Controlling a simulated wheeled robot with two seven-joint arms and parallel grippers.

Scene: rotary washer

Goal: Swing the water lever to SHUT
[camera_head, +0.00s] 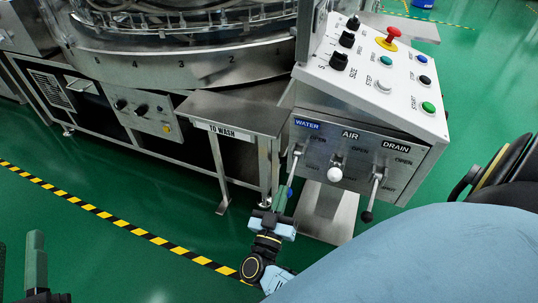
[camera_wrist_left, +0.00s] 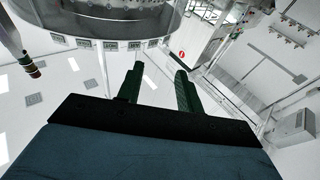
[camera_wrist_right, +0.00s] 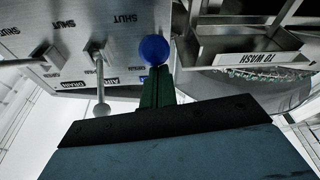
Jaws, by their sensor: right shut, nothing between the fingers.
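The water lever (camera_head: 296,161) hangs down from the front of the control box, under the blue WATER label, and ends in a blue ball knob (camera_head: 290,191). The knob also shows in the right wrist view (camera_wrist_right: 154,49), right at the fingertips. My right gripper (camera_head: 283,196) is shut and empty, its green fingers beside the knob on its left; it also shows in the right wrist view (camera_wrist_right: 157,86). I cannot tell whether they touch. My left gripper (camera_wrist_left: 158,78) is open and empty, away from the panel; part of it shows at the lower left in the head view (camera_head: 37,262).
The air lever (camera_head: 336,166) with a pale ball and the drain lever (camera_head: 374,187) with a dark ball hang to the right. A metal table (camera_head: 235,112) marked TO WASH stands left of the box. Buttons and knobs cover the sloped panel (camera_head: 395,105) above.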

